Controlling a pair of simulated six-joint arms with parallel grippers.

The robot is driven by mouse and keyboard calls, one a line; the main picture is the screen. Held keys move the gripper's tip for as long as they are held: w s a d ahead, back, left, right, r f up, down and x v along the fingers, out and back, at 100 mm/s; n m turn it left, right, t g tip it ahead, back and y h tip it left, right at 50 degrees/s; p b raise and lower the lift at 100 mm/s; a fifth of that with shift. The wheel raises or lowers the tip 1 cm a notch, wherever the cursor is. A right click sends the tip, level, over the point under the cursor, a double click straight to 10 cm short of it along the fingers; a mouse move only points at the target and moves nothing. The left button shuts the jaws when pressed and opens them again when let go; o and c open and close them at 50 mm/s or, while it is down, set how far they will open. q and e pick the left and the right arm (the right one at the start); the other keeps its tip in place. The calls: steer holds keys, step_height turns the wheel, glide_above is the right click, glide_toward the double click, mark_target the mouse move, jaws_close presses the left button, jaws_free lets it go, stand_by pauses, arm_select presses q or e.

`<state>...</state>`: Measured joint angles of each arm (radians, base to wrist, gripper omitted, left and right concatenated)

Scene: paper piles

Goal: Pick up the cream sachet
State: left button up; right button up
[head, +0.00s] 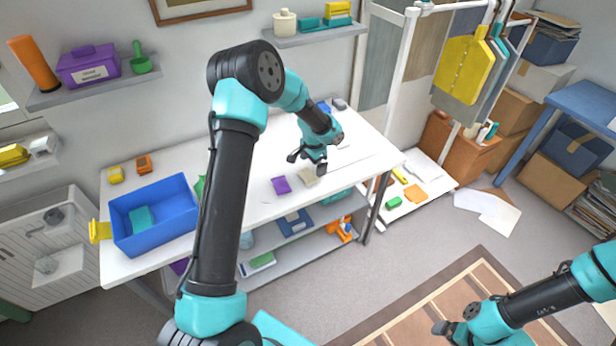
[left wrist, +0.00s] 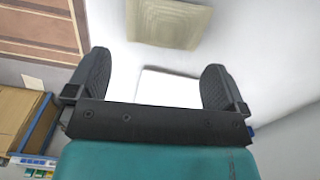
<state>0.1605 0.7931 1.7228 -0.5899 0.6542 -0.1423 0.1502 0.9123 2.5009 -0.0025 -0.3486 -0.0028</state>
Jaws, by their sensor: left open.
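The cream sachet (head: 307,178) lies flat on the white table near its front edge, just right of a purple sachet (head: 281,185). It also shows in the left wrist view (left wrist: 170,22) at the top, beyond the fingertips. My left gripper (head: 307,164) is over the table just behind and above the cream sachet, apart from it. In the left wrist view its two dark fingers (left wrist: 157,85) stand wide apart with nothing gripped between them. My right gripper (head: 447,331) is at the lower right, over the floor and away from the table; its jaws are too small to judge.
A blue bin (head: 153,217) with a teal item stands at the table's left end. Small yellow (head: 116,174) and orange (head: 144,164) blocks lie behind it. A clothes rack (head: 402,70) stands right of the table. My left upper arm hides part of the table.

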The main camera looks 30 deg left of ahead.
mark_target(312, 171)
arm_select(q)
steer(key=shift+a+f, duration=0.2)
steer(key=shift+f, duration=2.4)
steer(key=c, duration=1)
steer(key=shift+w+r, duration=0.1)
steer(key=shift+r, duration=0.75)
step_height(312, 171, up, 2)
steer(key=shift+r, duration=0.1)
steer(key=s+d+r, duration=0.1)
steer(key=s+d, duration=0.7)
steer(key=s, duration=0.6)
